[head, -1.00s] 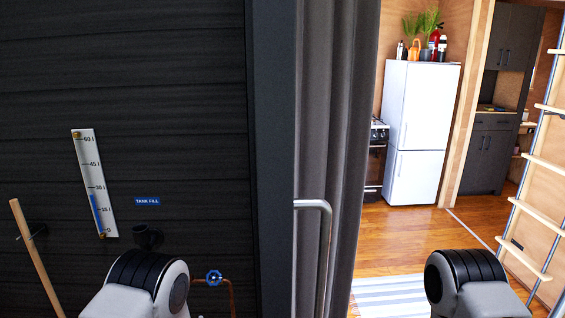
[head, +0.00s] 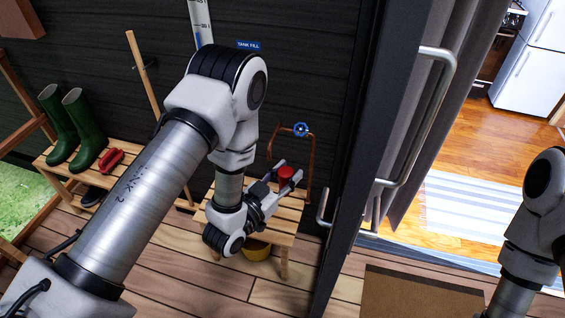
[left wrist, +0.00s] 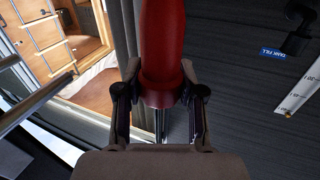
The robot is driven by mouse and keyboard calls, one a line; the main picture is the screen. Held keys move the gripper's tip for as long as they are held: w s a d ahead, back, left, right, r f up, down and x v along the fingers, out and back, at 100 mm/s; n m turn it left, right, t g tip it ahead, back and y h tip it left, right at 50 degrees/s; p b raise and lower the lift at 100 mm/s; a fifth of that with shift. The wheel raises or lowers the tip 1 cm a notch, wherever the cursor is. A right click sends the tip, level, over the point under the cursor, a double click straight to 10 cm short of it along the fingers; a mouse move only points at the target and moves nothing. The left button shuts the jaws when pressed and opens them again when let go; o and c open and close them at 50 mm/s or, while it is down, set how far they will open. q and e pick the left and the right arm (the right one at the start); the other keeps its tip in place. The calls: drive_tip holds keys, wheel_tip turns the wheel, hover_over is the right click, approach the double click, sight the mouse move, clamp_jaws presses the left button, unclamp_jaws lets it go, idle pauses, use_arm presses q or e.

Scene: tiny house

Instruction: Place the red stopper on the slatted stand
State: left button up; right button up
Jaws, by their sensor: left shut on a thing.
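The red stopper (head: 286,173) is between the fingers of my left gripper (head: 280,182), which is shut on it. In the left wrist view the stopper (left wrist: 162,90) fills the gap between the two dark fingers, its upper end cut off by the frame edge. The slatted stand (head: 282,222), a low wooden stool, is below my left gripper in the head view. The stopper shows over the stand's back right part; its exact height above the slats is hard to tell. My left wrist hides part of the stand top. My right gripper is out of view.
Copper piping with a blue valve wheel (head: 300,130) rises behind the stand. A yellow bowl (head: 256,250) is under it. A slatted bench at left holds green boots (head: 88,130) and a red object (head: 112,159). A door with a handle (head: 430,110) stands at right.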

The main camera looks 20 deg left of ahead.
use_arm(q)
drive_tip(key=s+d+m+g+h, duration=0.4)
drive_tip(key=d+m+g+h, duration=0.7)
drive_tip(key=g, duration=0.5)
drive_tip(key=m+h, duration=0.1)
drive_tip(key=m, duration=0.1)
drive_tip(key=shift+d+m, duration=0.2)
drive_tip(key=shift+m, duration=0.1)
